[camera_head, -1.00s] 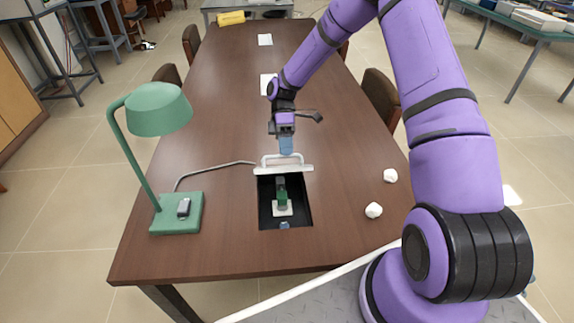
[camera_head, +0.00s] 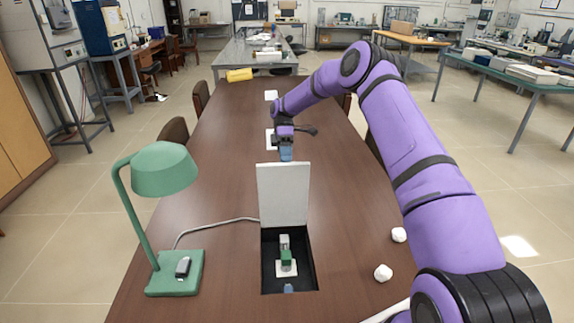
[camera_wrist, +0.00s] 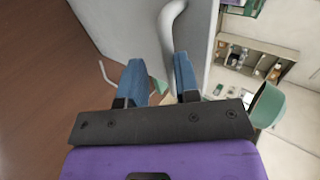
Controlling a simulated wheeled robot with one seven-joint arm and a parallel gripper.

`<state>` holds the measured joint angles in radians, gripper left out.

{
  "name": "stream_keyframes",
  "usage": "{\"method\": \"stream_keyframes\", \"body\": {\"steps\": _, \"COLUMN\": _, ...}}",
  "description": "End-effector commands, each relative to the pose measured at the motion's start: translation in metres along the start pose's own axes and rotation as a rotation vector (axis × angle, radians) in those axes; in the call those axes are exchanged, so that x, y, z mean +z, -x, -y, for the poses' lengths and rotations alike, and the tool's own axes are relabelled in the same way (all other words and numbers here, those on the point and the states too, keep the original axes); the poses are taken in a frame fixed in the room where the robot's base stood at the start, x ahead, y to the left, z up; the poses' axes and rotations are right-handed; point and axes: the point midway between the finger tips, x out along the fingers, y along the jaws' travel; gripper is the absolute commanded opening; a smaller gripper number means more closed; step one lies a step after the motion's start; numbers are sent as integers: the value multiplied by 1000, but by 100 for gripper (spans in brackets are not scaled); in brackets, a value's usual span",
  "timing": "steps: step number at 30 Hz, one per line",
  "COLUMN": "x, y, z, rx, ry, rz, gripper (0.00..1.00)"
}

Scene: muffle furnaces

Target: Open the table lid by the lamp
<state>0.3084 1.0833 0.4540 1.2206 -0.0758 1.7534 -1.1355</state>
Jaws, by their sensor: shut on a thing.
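The table lid (camera_head: 283,194) is a pale panel standing about upright at the far edge of a dark recess in the brown table. In the wrist view, the grey lid (camera_wrist: 130,30) and its white bar handle (camera_wrist: 170,25) are close up, with the handle running down between my blue fingertips. My gripper (camera_head: 286,154) is at the top of the lid, shut on the handle; the lid hides part of the grip in the head view. The green desk lamp (camera_head: 165,170) stands left of the recess.
The open recess (camera_head: 268,275) holds a small green and grey device (camera_head: 286,256). Two white crumpled lumps (camera_head: 383,272) lie to the right. A lamp cable (camera_head: 215,224) runs to the recess.

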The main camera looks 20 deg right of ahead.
Motion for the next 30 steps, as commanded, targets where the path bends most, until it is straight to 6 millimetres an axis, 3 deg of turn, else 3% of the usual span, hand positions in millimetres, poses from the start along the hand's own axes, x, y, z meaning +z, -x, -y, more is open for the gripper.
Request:
{"method": "stream_keyframes", "body": {"steps": 1, "x": 3, "y": -10, "z": -16, "rx": -27, "ry": -8, "rz": 5, "gripper": 0}}
{"method": "stream_keyframes", "body": {"steps": 8, "x": 3, "y": -2, "z": -28, "rx": -93, "ry": -8, "rz": 7, "gripper": 0}}
{"method": "stream_keyframes", "body": {"steps": 27, "x": 3, "y": 3, "z": -33, "rx": -129, "ry": -8, "rz": 8, "gripper": 0}}
{"method": "stream_keyframes", "body": {"steps": 28, "x": 3, "y": 3, "z": -33, "rx": -129, "ry": -8, "rz": 8, "gripper": 36}}
{"method": "stream_keyframes", "body": {"steps": 30, "x": 3, "y": 3, "z": -33, "rx": -128, "ry": -8, "rz": 8, "gripper": 45}}
